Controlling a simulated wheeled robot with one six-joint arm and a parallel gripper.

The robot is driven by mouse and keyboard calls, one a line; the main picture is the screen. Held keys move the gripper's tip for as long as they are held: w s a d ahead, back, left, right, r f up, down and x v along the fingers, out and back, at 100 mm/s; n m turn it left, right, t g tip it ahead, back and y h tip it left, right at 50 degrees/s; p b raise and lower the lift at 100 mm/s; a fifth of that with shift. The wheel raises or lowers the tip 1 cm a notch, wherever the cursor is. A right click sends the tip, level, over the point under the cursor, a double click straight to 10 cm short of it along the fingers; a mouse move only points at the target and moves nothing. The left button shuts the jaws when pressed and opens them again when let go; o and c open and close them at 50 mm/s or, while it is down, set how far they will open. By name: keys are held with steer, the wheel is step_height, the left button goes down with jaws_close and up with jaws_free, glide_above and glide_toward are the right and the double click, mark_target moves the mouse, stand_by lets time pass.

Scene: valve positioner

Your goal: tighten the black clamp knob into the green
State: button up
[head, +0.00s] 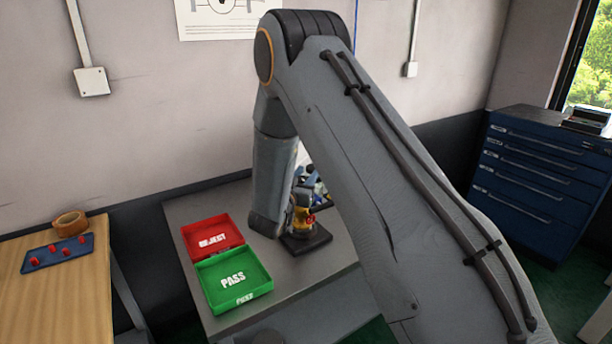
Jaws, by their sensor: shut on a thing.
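The valve positioner (302,219), a small yellow and red device, stands on a dark square base plate (306,242) on the grey bench (183,212). My arm comes down in front of it and covers its left side and upper part. The black clamp knob and any green mark for it cannot be made out. My gripper is hidden behind my own arm links, close to the device, so its jaws and what is between them do not show.
A red REJECT tray (212,236) and a green PASS tray (233,279) sit on the bench left of my arm. Small blue and dark items (312,186) lie behind the device. A wooden table (60,304) stands left, a blue drawer cabinet (540,180) right.

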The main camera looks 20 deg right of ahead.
steer(key=shift+m+g+h, duration=0.3)
steer(key=shift+h, duration=0.1)
steer(key=shift+s+d+m+g+h+b, duration=0.25)
steer(key=shift+s+m+g+h+b, duration=0.6)
steer(key=shift+m+g+b, duration=1.6)
steer(key=shift+s+d+m+g+h+b, duration=0.35)
steer(key=shift+m+g+h+b, duration=1.15)
steer(key=shift+g, duration=1.65)
steer(key=shift+s+d+m+g+h+b, duration=0.15)
steer(key=shift+s+m+g+h+b, duration=0.6)
steer(key=shift+m+g+b, duration=1.75)
steer(key=shift+n+g, duration=0.35)
steer(key=shift+g, duration=0.15)
steer(key=o, duration=1.1)
steer(key=shift+c, duration=0.2)
